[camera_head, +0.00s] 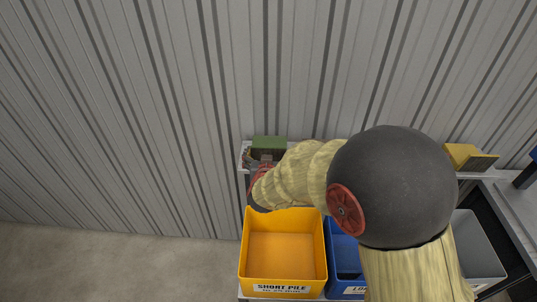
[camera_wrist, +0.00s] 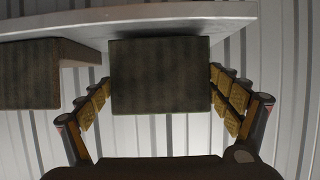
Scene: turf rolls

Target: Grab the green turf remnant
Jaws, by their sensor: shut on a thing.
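The green turf remnant (camera_head: 268,143) shows in the head view as a small green block at the shelf, just beyond the end of my arm. In the wrist view it is a dark, rough-faced block (camera_wrist: 160,92) in the middle. My gripper (camera_wrist: 160,76) is shut on it, with one segmented finger along each side. The block's top edge lies close under the pale shelf edge in that view; I cannot tell whether it still touches the shelf. In the head view my arm hides most of the gripper.
A second dark block (camera_wrist: 28,78) is at the left in the wrist view, beside the shelf (camera_wrist: 80,27). An open yellow bin (camera_head: 283,247) labelled SHORT PILE stands below, with a blue bin (camera_head: 345,258) and a grey bin (camera_head: 478,250). A yellow block (camera_head: 464,156) lies at right. A corrugated wall is behind.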

